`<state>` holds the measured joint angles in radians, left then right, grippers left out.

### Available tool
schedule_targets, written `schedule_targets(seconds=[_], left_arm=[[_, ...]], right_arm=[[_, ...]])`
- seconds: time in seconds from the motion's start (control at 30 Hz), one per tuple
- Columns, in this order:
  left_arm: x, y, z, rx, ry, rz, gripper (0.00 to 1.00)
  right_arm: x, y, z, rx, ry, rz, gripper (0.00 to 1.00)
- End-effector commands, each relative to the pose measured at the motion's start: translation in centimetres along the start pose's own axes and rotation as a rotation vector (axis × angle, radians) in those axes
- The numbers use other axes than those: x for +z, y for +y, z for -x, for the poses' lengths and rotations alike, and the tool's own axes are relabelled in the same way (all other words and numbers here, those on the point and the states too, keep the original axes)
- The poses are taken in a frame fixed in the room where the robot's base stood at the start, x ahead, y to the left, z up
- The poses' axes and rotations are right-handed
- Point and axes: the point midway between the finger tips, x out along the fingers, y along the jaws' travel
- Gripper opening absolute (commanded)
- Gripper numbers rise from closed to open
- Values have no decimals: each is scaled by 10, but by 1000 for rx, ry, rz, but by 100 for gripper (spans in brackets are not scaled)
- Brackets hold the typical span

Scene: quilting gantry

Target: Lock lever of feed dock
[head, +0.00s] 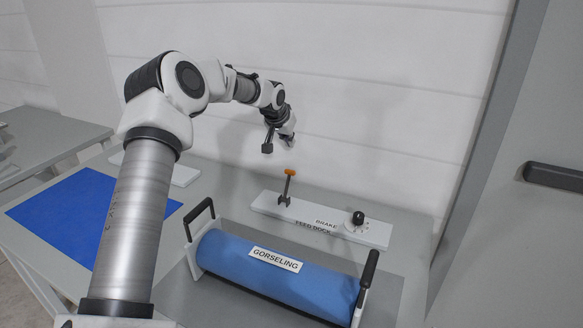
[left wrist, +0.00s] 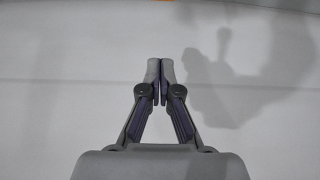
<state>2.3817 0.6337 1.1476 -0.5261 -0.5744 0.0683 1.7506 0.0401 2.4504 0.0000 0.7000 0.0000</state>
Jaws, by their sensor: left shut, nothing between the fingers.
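The feed dock (head: 377,235) is a white block at the back of the grey table, marked "BRAKE" and "FEED DOCK". Its lock lever (head: 287,187) stands upright near the block's left end, with an orange tip. My left gripper (head: 267,147) hangs above and a little left of the lever's tip in the head view, apart from it. It is shut and empty; the closed fingers also show in the left wrist view (left wrist: 160,68). An orange patch, perhaps the lever's tip, shows at the top edge of that view. My right gripper is not in view.
A blue roll (head: 275,281) labelled "GORSELING" lies in a cradle with black handles in front of the dock. A black knob (head: 358,218) sits on the dock's right part. A blue mat (head: 70,215) lies at the left. A white wall stands behind.

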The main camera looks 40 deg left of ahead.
Motion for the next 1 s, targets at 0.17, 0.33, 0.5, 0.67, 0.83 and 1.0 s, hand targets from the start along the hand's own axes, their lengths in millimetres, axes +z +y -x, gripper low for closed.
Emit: schedule_targets(seconds=[0.17, 0.33, 0.5, 0.67, 0.83, 1.0], left_arm=[[0, 0, -10, -1, -3, -1, 0], [0, 0, -40, -4, -3, -1, 0], [1, 0, -72, -3, -2, -1, 0], [1, 0, -97, -3, -2, 0, 0], [11, -1, -94, 0, -2, 1, 0], [28, -1, -88, -1, -2, 1, 0]], right_arm=[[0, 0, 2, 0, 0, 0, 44], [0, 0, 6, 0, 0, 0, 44], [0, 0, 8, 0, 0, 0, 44], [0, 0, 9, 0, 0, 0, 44], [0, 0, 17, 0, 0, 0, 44], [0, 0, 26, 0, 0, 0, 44]])
